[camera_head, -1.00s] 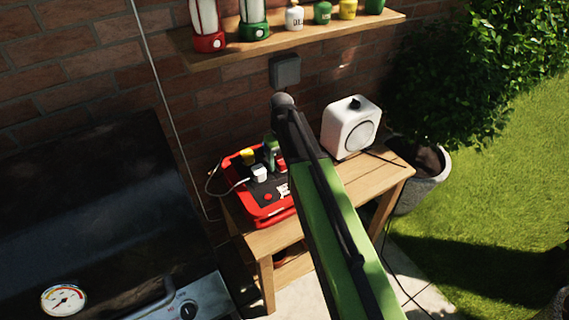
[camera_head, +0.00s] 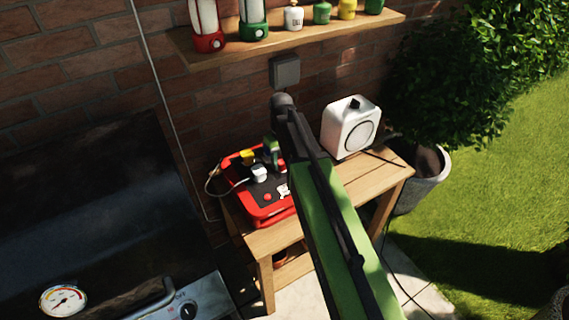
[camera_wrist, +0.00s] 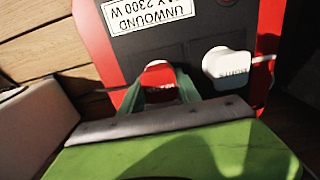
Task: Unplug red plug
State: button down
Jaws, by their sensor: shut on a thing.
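The red plug (camera_wrist: 158,76) sits between the green fingers of my gripper (camera_wrist: 160,88) in the wrist view. The fingers are shut on it, one on each side. Behind it is the dark face of the red cable box (camera_wrist: 97,45), which also shows on the wooden table in the head view (camera_head: 262,215). A white plug (camera_wrist: 228,66) is close to the right of the red one and has a cable running right. In the head view my arm hides most of the red plug. I cannot tell whether it is fully seated.
A yellow plug (camera_head: 247,157) is at the back of the box. A white radio-like box (camera_head: 350,126) stands on the table (camera_head: 372,180) to the right. A black grill (camera_head: 90,210) is at the left. A shelf (camera_head: 300,36) with lanterns is above.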

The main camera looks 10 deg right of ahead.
aim_at(281, 159)
jog(key=shift+r, duration=0.15)
jog(key=shift+r+p, duration=2.9)
jog(key=shift+p, duration=0.15)
